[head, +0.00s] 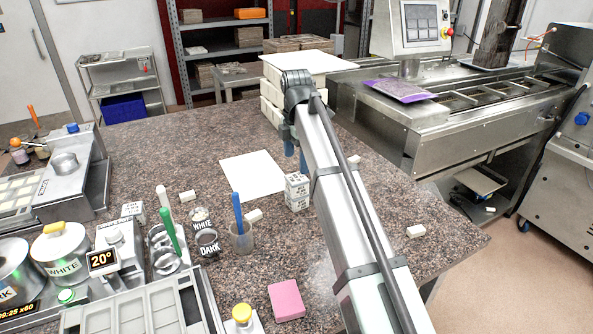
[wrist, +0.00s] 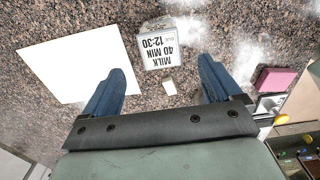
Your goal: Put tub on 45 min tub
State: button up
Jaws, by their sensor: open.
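A white tub with black print (wrist: 159,45) shows in the wrist view, its label reading "MILK 40 MIN 12:30" upside down. In the head view a white printed tub (head: 297,182) stands right of the paper sheet and seems to sit on another tub (head: 297,202); their print is too small to read there. My gripper (head: 296,154) is open and empty, above and behind these tubs in the head view. In the wrist view my gripper (wrist: 163,84) has its blue fingers apart, with the tub beyond them. No tub marked 45 min can be read.
A white sheet (wrist: 80,55) lies beside the tub. A pink block (head: 286,300), a cup with a blue spatula (head: 241,240) and another printed cube (head: 133,210) stand on the speckled counter. White boxes (head: 270,98) are stacked behind my gripper.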

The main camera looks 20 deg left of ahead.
aim_at(297, 178)
jog(key=shift+r, duration=2.05)
